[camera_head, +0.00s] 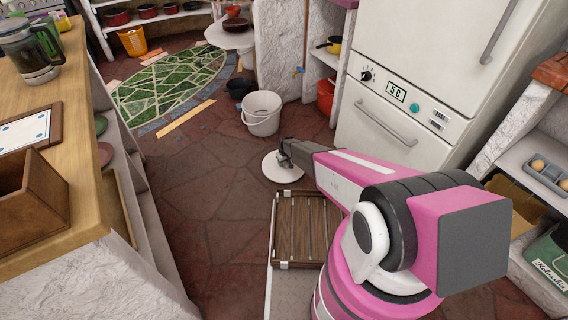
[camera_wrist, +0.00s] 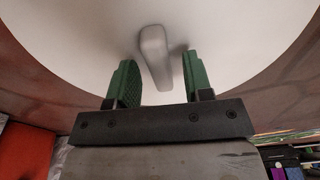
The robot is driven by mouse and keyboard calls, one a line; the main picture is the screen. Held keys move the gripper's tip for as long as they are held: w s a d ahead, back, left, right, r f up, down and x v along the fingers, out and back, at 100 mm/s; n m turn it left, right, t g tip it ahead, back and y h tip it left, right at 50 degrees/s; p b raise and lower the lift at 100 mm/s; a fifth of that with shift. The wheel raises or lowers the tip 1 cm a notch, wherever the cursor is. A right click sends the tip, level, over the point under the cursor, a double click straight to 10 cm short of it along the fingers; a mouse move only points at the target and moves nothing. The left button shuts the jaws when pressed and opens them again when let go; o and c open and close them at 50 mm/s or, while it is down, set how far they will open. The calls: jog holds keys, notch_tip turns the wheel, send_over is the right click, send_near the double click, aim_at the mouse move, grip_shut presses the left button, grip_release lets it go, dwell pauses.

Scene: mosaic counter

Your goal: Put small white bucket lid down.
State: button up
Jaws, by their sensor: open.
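The small white bucket lid (camera_head: 281,170) is a round white disc at the end of my arm in the head view, apparently lying flat at floor level. It fills most of the wrist view (camera_wrist: 80,45), with its raised handle (camera_wrist: 153,55) at the centre. My gripper (camera_wrist: 158,80) is open, its green fingers on either side of the handle with gaps showing. In the head view my gripper (camera_head: 286,157) covers part of the lid. The white bucket (camera_head: 262,115) stands upright and open on the floor just beyond the lid.
A dark pot (camera_head: 239,88) stands behind the bucket. A wooden counter (camera_head: 85,75) runs along the left and a white fridge (camera_head: 400,100) stands at the right. A wooden rack (camera_head: 283,235) is nearer me. Red stone floor (camera_head: 200,190) is clear left of the lid.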

aim_at(286, 164)
notch_tip(286, 164, up, 12)
jog(key=s+d, duration=0.1)
jog(key=s, duration=0.1)
jog(key=s+d+r+m, duration=0.2)
jog(key=s+d+r, duration=0.5)
jog(key=s+r, duration=0.3)
jog(key=s+d+r+m, duration=0.2)
jog(key=s+d+r, duration=0.6)
jog(key=r, duration=0.8)
jog(key=s+d+r+m+g, duration=0.1)
jog(key=s+d+r, duration=0.6)
jog(key=s+r, duration=0.7)
jog(key=shift+d+m+h, duration=0.2)
jog(key=shift+m+h, duration=0.2)
jog(key=shift+m, duration=0.5)
